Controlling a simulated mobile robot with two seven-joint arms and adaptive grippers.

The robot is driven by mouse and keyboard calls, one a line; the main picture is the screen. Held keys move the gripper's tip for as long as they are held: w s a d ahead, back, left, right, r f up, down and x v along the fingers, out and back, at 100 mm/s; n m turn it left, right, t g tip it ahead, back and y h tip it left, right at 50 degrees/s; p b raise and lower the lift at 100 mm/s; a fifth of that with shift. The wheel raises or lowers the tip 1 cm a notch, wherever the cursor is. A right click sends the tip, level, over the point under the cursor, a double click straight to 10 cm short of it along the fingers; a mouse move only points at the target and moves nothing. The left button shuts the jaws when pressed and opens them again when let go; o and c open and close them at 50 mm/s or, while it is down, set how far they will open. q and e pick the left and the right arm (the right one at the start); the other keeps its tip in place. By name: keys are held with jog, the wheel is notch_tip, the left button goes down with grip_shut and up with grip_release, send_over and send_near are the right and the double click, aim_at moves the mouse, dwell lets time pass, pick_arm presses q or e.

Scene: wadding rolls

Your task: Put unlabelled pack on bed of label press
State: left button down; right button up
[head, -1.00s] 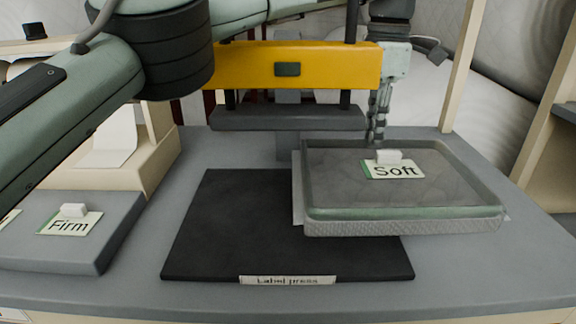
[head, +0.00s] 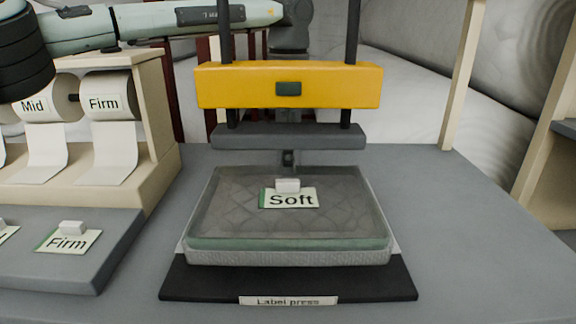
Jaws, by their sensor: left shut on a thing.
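The pack (head: 225,215) is a flat grey quilted slab with a pale green band along its front edge. A card reading "Soft" (head: 290,199) with a small white block is on its top. The pack is level over the black bed of the label press (head: 210,285), inside its side edges, with a strip of bed showing in front. I cannot tell whether it touches the bed. My left gripper (head: 288,160) is at the middle of the pack's back edge, shut on it, mostly hidden behind the press. My right gripper is out of view.
The press's yellow crossbeam (head: 330,87) and grey plate (head: 240,136) stand above the pack's back edge. At left are a rack (head: 165,150) with rolls marked "Mid" and "Firm" and a grey slab (head: 100,270) with cards. The counter right of the bed is clear.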

pick_arm(q)
jog(key=shift+f, duration=1.1)
jog(key=c, duration=1.6)
grip_release()
jog(key=shift+w+r, duration=0.1)
jog(key=shift+r, duration=3.85)
